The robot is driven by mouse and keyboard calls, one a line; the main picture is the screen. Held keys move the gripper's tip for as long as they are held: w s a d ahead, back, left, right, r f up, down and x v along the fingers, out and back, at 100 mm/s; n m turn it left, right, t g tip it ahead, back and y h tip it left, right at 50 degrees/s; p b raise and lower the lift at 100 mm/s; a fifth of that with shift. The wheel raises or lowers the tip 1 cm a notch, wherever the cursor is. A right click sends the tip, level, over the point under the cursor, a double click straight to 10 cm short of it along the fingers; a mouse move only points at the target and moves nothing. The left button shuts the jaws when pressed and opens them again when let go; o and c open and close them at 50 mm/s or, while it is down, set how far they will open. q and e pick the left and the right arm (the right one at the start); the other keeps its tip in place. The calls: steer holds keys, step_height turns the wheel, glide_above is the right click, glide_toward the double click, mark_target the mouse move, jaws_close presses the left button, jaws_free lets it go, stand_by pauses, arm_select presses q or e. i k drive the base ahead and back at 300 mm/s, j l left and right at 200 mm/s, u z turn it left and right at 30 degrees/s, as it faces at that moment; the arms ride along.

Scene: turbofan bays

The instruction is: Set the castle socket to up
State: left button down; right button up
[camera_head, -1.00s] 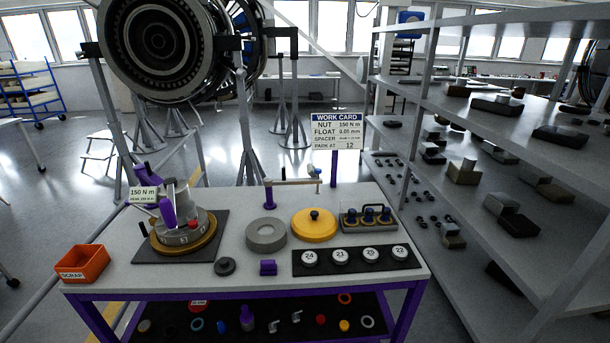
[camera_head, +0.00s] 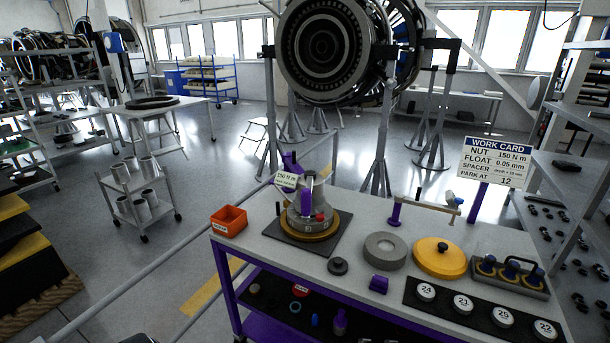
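No part in view is clearly marked as the castle socket, and I cannot tell which one it is. A round grey fixture (camera_head: 307,219) with a gold base ring and purple parts stands on a dark mat on the bench (camera_head: 262,253). A tag (camera_head: 289,181) reading 150 N m is at its upper left. A small dark ring (camera_head: 337,266) and a small purple block (camera_head: 379,284) lie in front of it. A purple upright piece (camera_head: 340,321) stands on the lower shelf. Neither of my grippers is in view.
The bench also holds an orange scrap bin (camera_head: 229,221), a grey ring (camera_head: 385,251), a yellow disc (camera_head: 440,258) and a mat with numbered discs (camera_head: 463,301). A work card (camera_head: 495,163) stands behind. Open floor lies left of the bench, with a grey cart (camera_head: 139,201) beyond.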

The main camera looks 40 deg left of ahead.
mark_target(318, 205)
steer(key=u, duration=1.25)
